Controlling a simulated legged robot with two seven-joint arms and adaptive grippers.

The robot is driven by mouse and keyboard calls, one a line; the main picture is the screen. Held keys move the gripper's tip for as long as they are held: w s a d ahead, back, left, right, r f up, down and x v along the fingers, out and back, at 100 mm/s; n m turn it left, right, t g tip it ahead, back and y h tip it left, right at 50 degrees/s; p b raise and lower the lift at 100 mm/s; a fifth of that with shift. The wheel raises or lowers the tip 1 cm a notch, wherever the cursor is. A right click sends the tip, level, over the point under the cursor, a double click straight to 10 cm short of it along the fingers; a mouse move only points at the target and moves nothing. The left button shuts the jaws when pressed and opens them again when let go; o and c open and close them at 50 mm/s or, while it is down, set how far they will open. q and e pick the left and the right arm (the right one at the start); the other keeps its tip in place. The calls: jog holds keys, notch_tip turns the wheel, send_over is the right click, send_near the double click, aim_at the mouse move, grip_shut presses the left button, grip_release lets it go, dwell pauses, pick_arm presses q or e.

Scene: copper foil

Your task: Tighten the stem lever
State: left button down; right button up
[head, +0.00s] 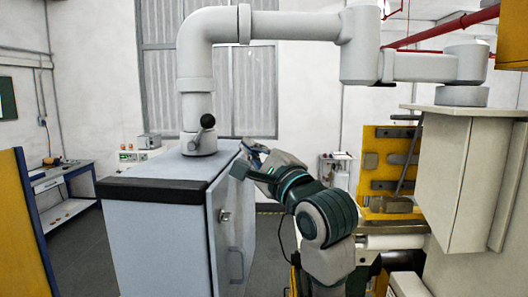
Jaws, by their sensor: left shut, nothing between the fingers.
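The stem lever (207,121) has a black ball knob on a short, slightly tilted rod. It stands at the foot of a thick white upright pipe (194,100) on top of a grey cabinet (165,230). My left gripper (246,159) is at the right edge of the cabinet top, to the right of the lever and lower than its knob in the picture. It is shut and empty, apart from the lever. My right gripper is not in view.
The white pipe bends right overhead to a jointed arm (425,68) above a beige box (470,180). Yellow machinery (385,150) stands behind my forearm. A workbench (62,180) is at far left. The floor left of the cabinet is open.

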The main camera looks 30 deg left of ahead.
aim_at(201, 132)
pick_arm(q)
jog(key=a, duration=0.2)
jog(key=a+r+p, duration=0.1)
jog(key=a, duration=0.1)
jog(key=a+r, duration=0.1)
jog(key=a, duration=0.1)
jog(key=shift+a+r+p, duration=0.1)
jog(key=shift+a+p, duration=0.15)
jog(key=shift+p, duration=0.05)
jog(key=shift+s+a+r, duration=0.1)
jog(key=shift+s+a, duration=0.05)
jog(key=shift+a, duration=0.15)
jog(key=shift+s+r, duration=0.1)
jog(key=shift+s+d+r+p, duration=0.1)
jog(key=shift+s+r+p, duration=0.1)
jog(key=shift+r+p, duration=0.4)
jog(key=shift+r, duration=0.15)
